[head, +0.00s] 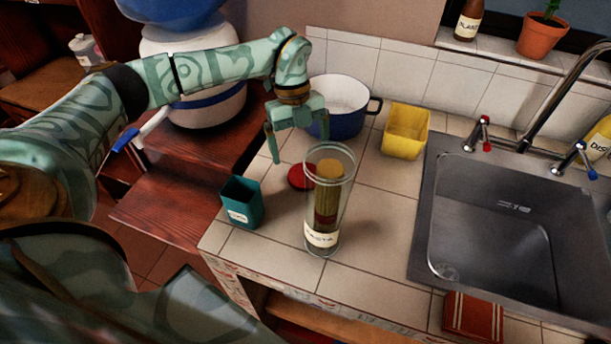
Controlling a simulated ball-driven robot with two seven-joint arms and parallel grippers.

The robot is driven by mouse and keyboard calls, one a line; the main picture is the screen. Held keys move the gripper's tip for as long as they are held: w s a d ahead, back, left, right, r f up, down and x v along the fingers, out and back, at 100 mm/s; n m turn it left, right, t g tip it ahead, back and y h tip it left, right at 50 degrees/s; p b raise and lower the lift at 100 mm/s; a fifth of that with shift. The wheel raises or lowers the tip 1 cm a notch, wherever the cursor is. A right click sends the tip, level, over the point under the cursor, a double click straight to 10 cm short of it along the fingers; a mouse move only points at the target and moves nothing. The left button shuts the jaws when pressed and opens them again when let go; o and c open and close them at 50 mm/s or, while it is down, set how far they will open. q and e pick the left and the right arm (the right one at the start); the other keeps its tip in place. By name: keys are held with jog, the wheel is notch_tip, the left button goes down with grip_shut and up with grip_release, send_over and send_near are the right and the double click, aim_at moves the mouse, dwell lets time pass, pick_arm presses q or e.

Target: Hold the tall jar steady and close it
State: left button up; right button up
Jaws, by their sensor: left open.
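The tall jar (322,222) is clear glass with a label and pasta inside. It stands upright on the tiled counter, and its top rim looks uncovered. A round red lid (299,178) lies on the counter just behind and left of the jar, partly hidden by it. My left gripper (298,152) is open and points down. It hangs near and beyond the lid, to the upper left of the jar, with nothing seen between its fingers. My right gripper is out of view.
A teal cup (240,203) stands left of the jar near the counter's edge. Behind are a white-and-blue pot (346,108) and a yellow container (405,133). The metal sink (490,225) is on the right. Bare tiles lie between jar and sink.

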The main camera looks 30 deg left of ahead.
pick_arm(q)
jog(key=shift+s+d+f, duration=0.1)
jog(key=shift+f, duration=0.2)
jog(key=b+x, duration=0.1)
jog(key=x, duration=0.4)
jog(key=shift+s+d+f, duration=0.1)
jog(key=c, duration=1)
